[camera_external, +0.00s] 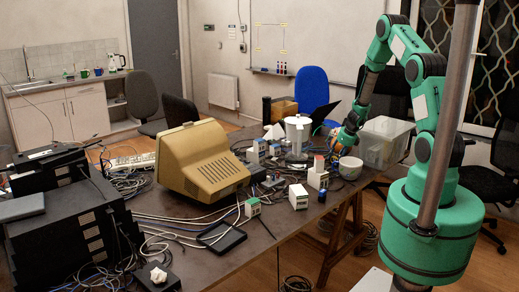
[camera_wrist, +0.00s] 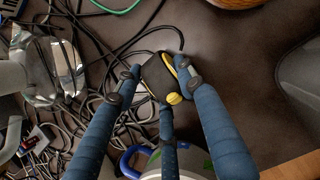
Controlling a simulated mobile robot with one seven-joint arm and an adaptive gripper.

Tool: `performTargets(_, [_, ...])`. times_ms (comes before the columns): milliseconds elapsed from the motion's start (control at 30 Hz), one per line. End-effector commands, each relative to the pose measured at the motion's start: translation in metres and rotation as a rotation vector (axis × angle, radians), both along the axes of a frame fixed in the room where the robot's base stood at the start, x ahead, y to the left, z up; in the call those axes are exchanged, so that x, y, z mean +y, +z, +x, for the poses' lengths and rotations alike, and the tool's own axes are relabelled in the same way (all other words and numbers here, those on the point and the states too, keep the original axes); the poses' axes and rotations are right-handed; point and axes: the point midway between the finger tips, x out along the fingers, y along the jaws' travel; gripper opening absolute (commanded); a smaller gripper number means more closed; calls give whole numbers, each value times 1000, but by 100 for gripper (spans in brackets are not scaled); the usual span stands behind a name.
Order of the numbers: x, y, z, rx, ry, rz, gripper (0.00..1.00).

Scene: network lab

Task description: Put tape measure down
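The tape measure (camera_wrist: 157,76), black with yellow parts, sits between the tips of my gripper's blue fingers in the wrist view. My gripper (camera_wrist: 158,74) is closed around it, with one finger at the left, one at the right and one at the near side. Below it is the dark table top (camera_wrist: 225,60); the gap between them is hard to judge. In the external view my gripper (camera_external: 339,145) is low over the far right part of the table, and the tape measure cannot be made out clearly there.
Cables and a shiny clear object (camera_wrist: 54,72) lie to the left in the wrist view. A bare patch of table is at the right there.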

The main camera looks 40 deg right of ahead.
Motion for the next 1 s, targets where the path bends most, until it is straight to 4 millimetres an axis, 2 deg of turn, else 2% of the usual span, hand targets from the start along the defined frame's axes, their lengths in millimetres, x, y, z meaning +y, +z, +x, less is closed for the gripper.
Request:
performTargets(67, [0, 1, 0, 0, 0, 0, 55])
performTargets(533, [0, 5, 0, 0, 0, 0, 55])
performTargets(767, [0, 29, -9, -1, 0, -1, 55])
performTargets(1000, [0, 67, -24, -2, 0, -2, 55])
